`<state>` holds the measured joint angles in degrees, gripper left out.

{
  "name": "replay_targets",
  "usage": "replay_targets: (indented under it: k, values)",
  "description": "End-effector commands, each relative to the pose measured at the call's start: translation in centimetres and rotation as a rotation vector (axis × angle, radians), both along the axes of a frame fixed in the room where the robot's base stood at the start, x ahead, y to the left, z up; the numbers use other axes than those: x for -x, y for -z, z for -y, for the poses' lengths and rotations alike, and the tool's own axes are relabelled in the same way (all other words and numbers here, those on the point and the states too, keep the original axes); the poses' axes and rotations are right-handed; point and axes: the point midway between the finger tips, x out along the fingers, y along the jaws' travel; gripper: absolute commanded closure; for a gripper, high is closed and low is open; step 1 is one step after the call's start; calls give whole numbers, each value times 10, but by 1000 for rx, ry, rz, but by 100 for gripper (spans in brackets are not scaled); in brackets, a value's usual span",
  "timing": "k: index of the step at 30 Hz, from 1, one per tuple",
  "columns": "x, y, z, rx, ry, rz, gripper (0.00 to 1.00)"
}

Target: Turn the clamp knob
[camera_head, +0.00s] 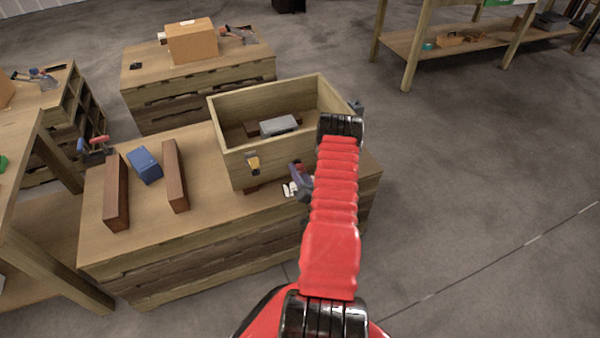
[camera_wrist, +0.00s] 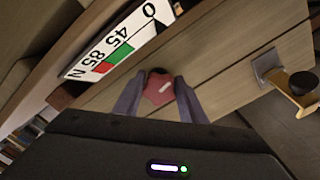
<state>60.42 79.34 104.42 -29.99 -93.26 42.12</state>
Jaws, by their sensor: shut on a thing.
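The red clamp knob (camera_wrist: 158,92) sits between my two grey gripper fingers (camera_wrist: 158,84) in the wrist view. In the head view my gripper (camera_head: 300,180) is at the front right of the wooden box (camera_head: 265,152), and the knob is mostly hidden there.
The box stands on a wooden workbench (camera_head: 210,217) and holds a grey block (camera_head: 279,125). A brass-coloured fitting (camera_head: 253,164) is on its front; it also shows in the wrist view (camera_wrist: 292,88). Two brown blocks (camera_head: 116,190) (camera_head: 175,176) and a blue block (camera_head: 145,165) lie left.

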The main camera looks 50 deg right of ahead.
Motion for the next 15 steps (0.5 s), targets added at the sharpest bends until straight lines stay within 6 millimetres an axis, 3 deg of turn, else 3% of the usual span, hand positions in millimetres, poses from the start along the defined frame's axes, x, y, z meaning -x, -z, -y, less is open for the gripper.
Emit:
replay_targets:
  k: [9,10,15]
  values:
    - [4,-2,7,5,16,3,85]
    - [4,-2,7,5,17,2,61]
    - [3,-1,5,3,12,1,49]
